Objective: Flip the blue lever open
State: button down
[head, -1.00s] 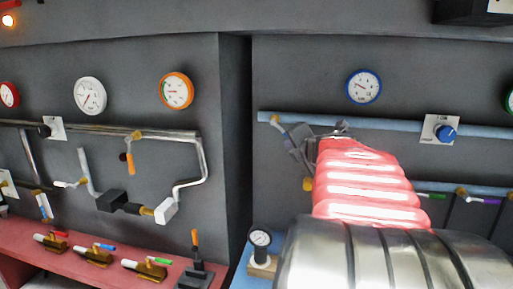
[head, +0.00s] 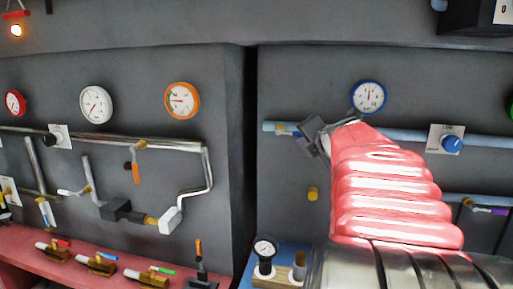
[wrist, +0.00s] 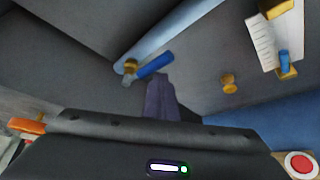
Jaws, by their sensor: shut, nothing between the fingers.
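The blue lever (wrist: 155,66) sits on a brass valve (wrist: 130,67) on the light blue pipe (wrist: 175,35) in the wrist view. It lies at a small angle to the pipe, close to lined up with it. In the head view the lever (head: 296,132) is small and partly hidden behind my gripper. My gripper (head: 312,134) is at the pipe's left end. In the wrist view its fingers (wrist: 160,84) are shut and empty, with the tips just below the lever. I cannot tell whether they touch it.
A blue-rimmed gauge (head: 369,97) hangs above the pipe, and a blue knob (head: 452,144) sits to the right. A brass stub (head: 312,194) sticks out of the wall below. A small gauge (head: 264,249) stands on the lower ledge. A red button (wrist: 301,164) is at lower right.

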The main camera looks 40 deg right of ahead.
jog(key=shift+r, duration=0.8)
notch_tip(320, 180, down, 5)
jog(key=s+a+r, duration=0.4)
jog(key=s+a, duration=0.1)
jog(key=a, duration=0.2)
jog(key=shift+s+a+r, duration=0.3)
jog(key=shift+r, duration=0.05)
dwell(0.3)
jog(key=shift+w, duration=0.1)
